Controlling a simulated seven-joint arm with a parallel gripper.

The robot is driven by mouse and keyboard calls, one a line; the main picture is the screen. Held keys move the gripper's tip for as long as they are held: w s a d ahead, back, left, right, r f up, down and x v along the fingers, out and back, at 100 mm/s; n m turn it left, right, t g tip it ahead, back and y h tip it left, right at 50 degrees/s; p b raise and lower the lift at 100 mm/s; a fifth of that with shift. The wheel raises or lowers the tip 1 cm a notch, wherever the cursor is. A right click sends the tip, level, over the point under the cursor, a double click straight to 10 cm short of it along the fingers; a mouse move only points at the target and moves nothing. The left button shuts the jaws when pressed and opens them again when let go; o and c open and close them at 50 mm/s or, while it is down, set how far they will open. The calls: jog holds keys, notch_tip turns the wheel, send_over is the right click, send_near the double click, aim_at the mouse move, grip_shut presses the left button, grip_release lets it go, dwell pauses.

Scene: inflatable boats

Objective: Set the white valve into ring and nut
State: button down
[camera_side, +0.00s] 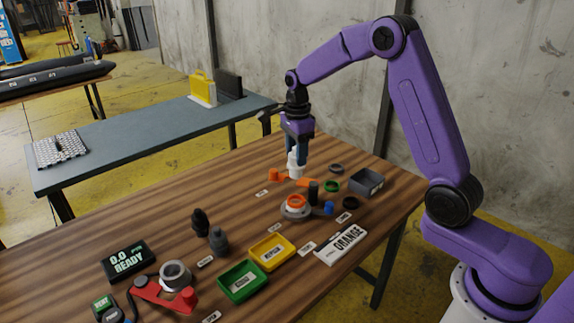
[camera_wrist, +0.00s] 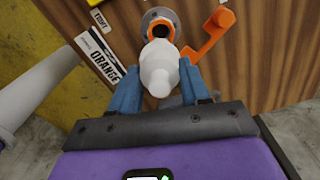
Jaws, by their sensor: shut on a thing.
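My gripper (camera_side: 297,158) is shut on the white valve (camera_side: 293,170), which it holds upright above the table. In the wrist view the valve (camera_wrist: 158,70) sits between the two blue fingers of my gripper (camera_wrist: 160,82). A grey ring with an orange nut or collar (camera_side: 296,202) lies on the table, nearer the side camera than the valve. In the wrist view this grey ring (camera_wrist: 148,20) shows just beyond the valve, which partly covers its dark opening. I cannot tell the exact height gap between them.
An orange tool (camera_wrist: 212,36) lies beside the grey ring. A dark cylinder (camera_side: 313,190), a blue piece (camera_side: 328,208), a green ring (camera_side: 331,187) and a grey bin (camera_side: 367,183) stand close by. The ORANGE sign (camera_side: 341,245), yellow tray (camera_side: 271,251) and green tray (camera_side: 242,280) are nearer the camera.

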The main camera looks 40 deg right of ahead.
jog(key=shift+d, duration=0.2)
jog(key=shift+f, duration=5.35)
jog(key=shift+f, duration=0.5)
grip_release()
jog(key=shift+r, duration=4)
